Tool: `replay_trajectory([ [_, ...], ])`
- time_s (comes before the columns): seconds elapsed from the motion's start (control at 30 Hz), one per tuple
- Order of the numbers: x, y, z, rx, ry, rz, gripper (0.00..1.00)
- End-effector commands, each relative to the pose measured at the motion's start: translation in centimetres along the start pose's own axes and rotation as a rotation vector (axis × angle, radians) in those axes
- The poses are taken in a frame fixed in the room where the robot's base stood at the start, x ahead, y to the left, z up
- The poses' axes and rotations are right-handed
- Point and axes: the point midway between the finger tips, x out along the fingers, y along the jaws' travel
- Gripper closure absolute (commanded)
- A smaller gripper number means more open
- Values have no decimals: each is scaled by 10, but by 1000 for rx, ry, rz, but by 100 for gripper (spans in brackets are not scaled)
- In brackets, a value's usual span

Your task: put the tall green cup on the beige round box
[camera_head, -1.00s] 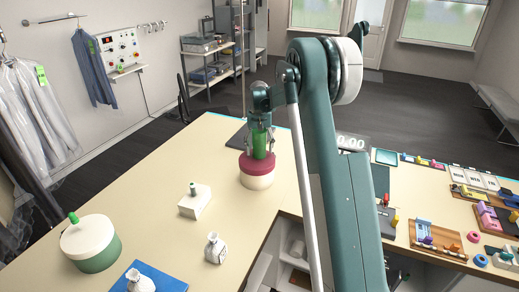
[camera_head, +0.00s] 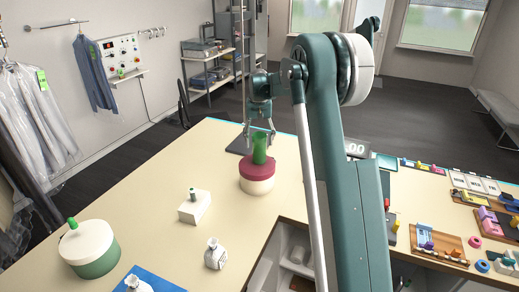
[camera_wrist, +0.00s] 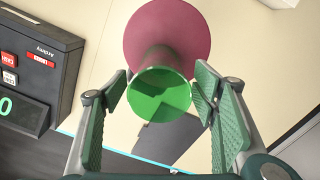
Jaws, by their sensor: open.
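The tall green cup (camera_head: 260,149) stands upright on the dark red lid of a beige round box (camera_head: 257,185). In the wrist view I look down into the cup (camera_wrist: 158,96), with the lid (camera_wrist: 168,30) beyond it. My gripper (camera_head: 260,130) is open at the cup's top, one finger on either side. In the wrist view both fingers of my gripper (camera_wrist: 162,82) are apart, with gaps beside the cup's rim. The underside of the cup is hidden.
A green round box with a cream lid (camera_head: 87,239) stands at the left. A white block with a green peg (camera_head: 194,206) and a small white bottle (camera_head: 215,254) are nearer. A black scale (camera_wrist: 35,80) is beside the gripper. Trays with coloured parts (camera_head: 440,243) lie right.

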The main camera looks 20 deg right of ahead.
Motion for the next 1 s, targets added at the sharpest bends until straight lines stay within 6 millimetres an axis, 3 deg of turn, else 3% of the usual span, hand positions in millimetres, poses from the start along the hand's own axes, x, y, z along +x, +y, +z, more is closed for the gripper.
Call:
replay_trajectory([
  [0.2,-31,0,0,0,0,0,41],
  [0.4,-45,0,0,0,0,0,41],
  [1.0,-48,0,0,0,0,0,41],
])
